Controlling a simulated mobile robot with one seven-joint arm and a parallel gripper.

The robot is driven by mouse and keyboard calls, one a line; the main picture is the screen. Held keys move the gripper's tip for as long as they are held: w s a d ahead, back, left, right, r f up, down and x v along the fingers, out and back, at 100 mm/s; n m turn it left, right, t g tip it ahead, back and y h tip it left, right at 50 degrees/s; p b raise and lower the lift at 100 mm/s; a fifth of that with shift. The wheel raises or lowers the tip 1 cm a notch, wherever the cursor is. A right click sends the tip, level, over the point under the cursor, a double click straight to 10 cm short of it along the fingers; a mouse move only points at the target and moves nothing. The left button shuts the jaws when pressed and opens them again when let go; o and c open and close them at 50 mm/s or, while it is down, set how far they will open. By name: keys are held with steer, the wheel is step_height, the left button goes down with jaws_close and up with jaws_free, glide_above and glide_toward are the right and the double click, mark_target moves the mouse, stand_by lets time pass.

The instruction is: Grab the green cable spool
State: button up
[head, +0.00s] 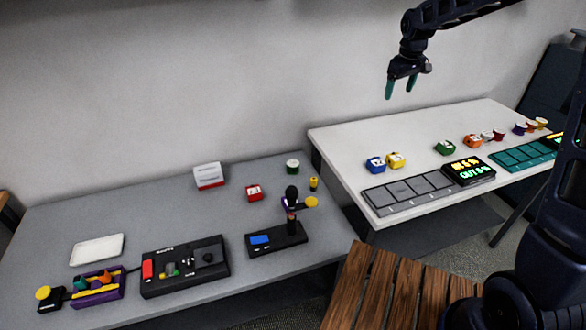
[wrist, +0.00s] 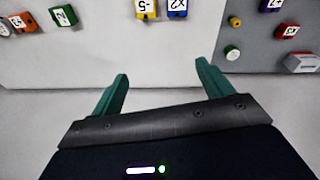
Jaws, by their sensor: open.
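A green cylinder with a white top (head: 292,167), which looks like the green spool, stands at the back right of the grey table. It also shows in the wrist view (wrist: 232,53), at upper right beyond my right-hand finger. A green block with a white label (head: 445,148) lies on the white table; the wrist view shows it at upper left (wrist: 64,16). My gripper (head: 399,88) is open and empty, high above the back of the white table. In the wrist view its teal fingers (wrist: 162,72) are apart, with nothing between them.
Blue (head: 375,164) and yellow (head: 396,160) blocks sit on the white table (head: 350,137). Near the green cylinder are a red block (head: 254,193), a small yellow cylinder (head: 314,184) and an upright device (head: 291,215). A white-topped box (head: 208,176) stands further left.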

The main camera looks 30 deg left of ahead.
steer(key=a+f+n+g, duration=0.1)
steer(key=a+f+n, duration=0.1)
steer(key=a+f, duration=0.55)
steer(key=a+f+n, duration=0.2)
steer(key=a+f, duration=0.3)
steer(key=a, duration=0.6)
steer(key=n, duration=0.3)
glide_toward(293, 163)
steer(key=shift+w+a+f+g+h, duration=0.2)
steer(key=shift+w+a+g+h, duration=0.25)
steer(key=shift+a, duration=0.1)
steer(key=shift+s+d+f, duration=0.1)
steer(key=shift+d+f, duration=0.05)
steer(key=shift+f, duration=2.4)
steer(key=shift+d+f, duration=0.1)
steer(key=shift+f, duration=2.45)
steer(key=c, duration=1.1)
